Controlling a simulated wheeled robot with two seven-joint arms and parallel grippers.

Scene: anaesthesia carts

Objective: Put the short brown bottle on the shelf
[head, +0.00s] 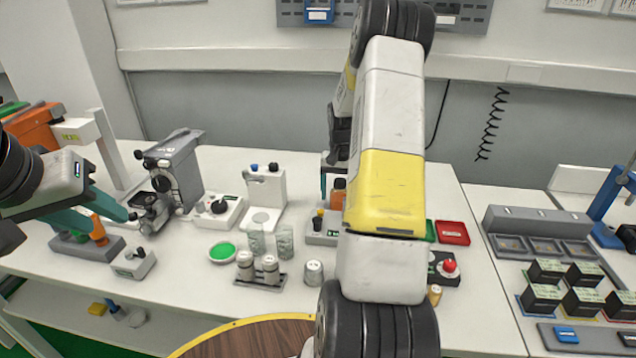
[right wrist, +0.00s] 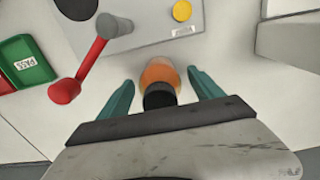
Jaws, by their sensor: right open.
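The short brown bottle (right wrist: 158,74), orange-brown with a black cap, stands between the teal fingers of my right gripper (right wrist: 160,88) in the right wrist view. The fingers are open, one on each side of it, with a visible gap. In the head view the bottle (head: 338,197) stands on the bench behind a small grey device, partly covered by my right arm. My left gripper (head: 110,222) is at the far left, above the bench near an orange-topped grey device; its finger gap is unclear. A lower shelf (head: 65,318) shows under the bench at the left.
The grey device with a yellow knob (right wrist: 182,11) and red lever (right wrist: 82,65) is close to the bottle. A green tray (right wrist: 26,60) lies beside it. Glass jars (head: 256,240), a silver cup (head: 314,272) and a round wooden table (head: 250,342) stand nearer the front.

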